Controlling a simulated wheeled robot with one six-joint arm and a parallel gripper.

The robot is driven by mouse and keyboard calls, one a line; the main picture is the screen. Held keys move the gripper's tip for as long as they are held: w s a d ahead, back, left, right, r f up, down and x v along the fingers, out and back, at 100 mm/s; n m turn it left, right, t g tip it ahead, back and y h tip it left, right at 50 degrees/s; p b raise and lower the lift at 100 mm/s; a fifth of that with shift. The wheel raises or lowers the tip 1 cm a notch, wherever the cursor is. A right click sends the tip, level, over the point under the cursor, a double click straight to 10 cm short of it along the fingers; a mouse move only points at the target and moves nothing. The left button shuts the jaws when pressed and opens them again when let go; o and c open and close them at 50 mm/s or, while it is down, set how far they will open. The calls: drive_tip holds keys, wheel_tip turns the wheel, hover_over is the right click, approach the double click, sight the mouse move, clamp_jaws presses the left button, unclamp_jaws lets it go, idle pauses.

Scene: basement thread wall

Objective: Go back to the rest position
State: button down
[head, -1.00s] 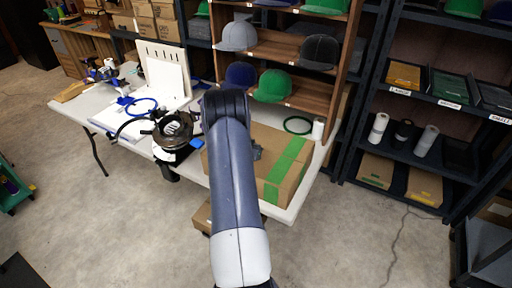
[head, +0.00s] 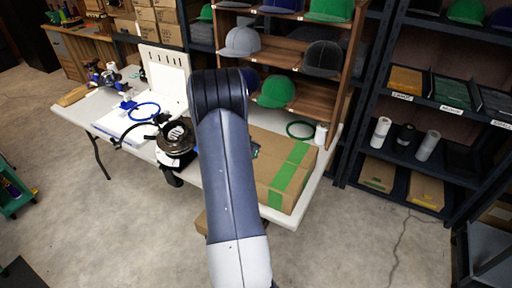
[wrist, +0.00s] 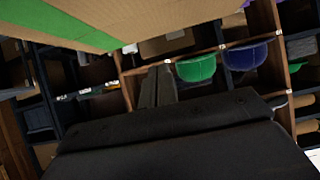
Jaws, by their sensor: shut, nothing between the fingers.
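My gripper (wrist: 158,78) shows in the wrist view as dark fingers, close together and empty. In the head view my raised arm hides most of it; only a small dark piece shows beside the arm, by the cardboard box. The box (head: 262,182) with green tape sits on the right end of the white table (head: 92,118). Its underside or side fills the top of the wrist view (wrist: 150,18), which looks upside down. I cannot tell the exact gap between gripper and box.
A cap shelf with a green cap (head: 276,89) and a grey cap (head: 240,41) stands behind the table. A cap press (head: 174,142) and a blue hoop (head: 144,111) are left of my arm. A dark rack (head: 400,150) stands right.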

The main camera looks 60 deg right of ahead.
drive_tip(key=shift+s+a+r, duration=0.15)
drive_tip(key=shift+a+r, duration=0.95)
drive_tip(key=shift+d+f, duration=0.1)
hover_over(259, 159)
drive_tip(key=f, duration=0.6)
drive_tip(key=shift+a+f+p, duration=0.2)
drive_tip(key=shift+a+p, duration=0.15)
drive_tip(key=shift+p, duration=0.05)
drive_tip(key=f, duration=0.1)
drive_tip(key=f+b, duration=0.1)
drive_tip(key=shift+w+d+f, duration=0.25)
drive_tip(key=shift+d+f, duration=0.05)
drive_tip(key=shift+f, duration=0.1)
drive_tip(key=shift+s+f+b, duration=0.15)
drive_tip(key=shift+f+b, duration=0.6)
drive_tip(key=shift+f, duration=0.15)
drive_tip(key=shift+d, duration=0.2)
drive_tip(key=shift+a+r, duration=0.1)
drive_tip(key=shift+r, duration=0.05)
